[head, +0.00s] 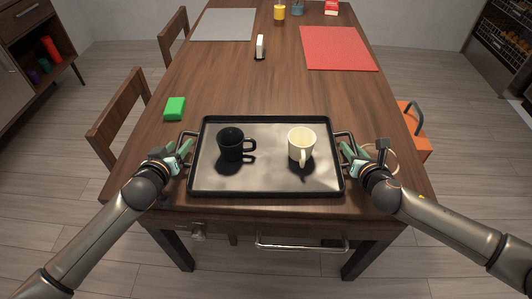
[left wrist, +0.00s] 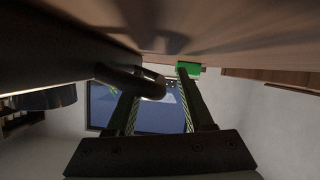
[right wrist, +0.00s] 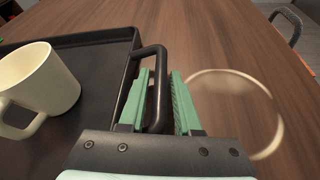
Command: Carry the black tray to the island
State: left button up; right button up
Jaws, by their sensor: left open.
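The black tray (head: 266,185) lies flat at the near end of the wooden table, a bar handle at each short side. A black mug (head: 231,145) stands on its left half and a cream mug (head: 301,146) on its right half. My left gripper (head: 180,153) is open at the left handle; in the left wrist view a dark bar (left wrist: 130,76) reaches between its spread fingers (left wrist: 160,100). My right gripper (head: 352,154) is at the right handle. In the right wrist view its green fingers (right wrist: 160,95) are close on both sides of that handle (right wrist: 156,68).
A green block (head: 175,108) lies left of the tray. A white upright item (head: 260,46), grey mat (head: 223,24) and red mat (head: 338,48) are farther back. Chairs stand at the left and an orange seat (head: 414,132) at the right. Mid-table is mostly clear.

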pick_arm(q)
jog(key=c, duration=0.5)
pick_arm(e)
jog(key=c, duration=0.5)
pick_arm(q)
grip_shut()
pick_arm(e)
grip_shut()
pick_arm(q)
jog(key=shift+r, duration=0.1)
pick_arm(e)
jog(key=shift+r, duration=0.1)
